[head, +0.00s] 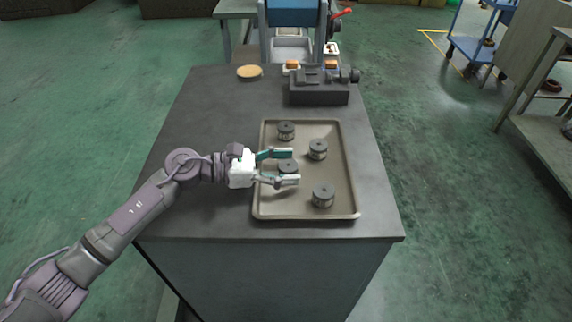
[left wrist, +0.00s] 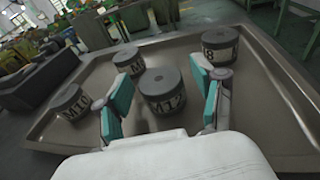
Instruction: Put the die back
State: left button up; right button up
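Several dark round dies stand upright in a shallow tray (head: 335,215). My left gripper (head: 294,167) is open, its teal-padded fingers spread on either side of the M12 die (head: 287,165). In the left wrist view, the M12 die (left wrist: 165,88) stands between and just beyond the fingers; whether they touch it I cannot tell. The M10 die (left wrist: 68,103) is to the left, a die with an unclear label (left wrist: 129,61) behind, and a die that seems marked M8 (left wrist: 219,44) at right. My right gripper is not in view.
The tray lies on a dark workbench (head: 210,120). A grey vise-like block (head: 318,96) stands behind it, with a yellowish round disc (head: 249,72) to its left. A blue machine (head: 292,14) stands beyond the bench. The bench's left part is clear.

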pick_arm(q)
jog(key=shift+r, duration=0.15)
jog(key=shift+a, duration=0.2)
jog(key=b+v, duration=0.2)
jog(key=v, duration=0.8)
jog(key=shift+s+a, duration=0.15)
jog(key=shift+a, duration=0.2)
jog(key=shift+s+a+r, duration=0.1)
jog(key=shift+a+r, duration=0.1)
jog(key=shift+a, duration=0.25)
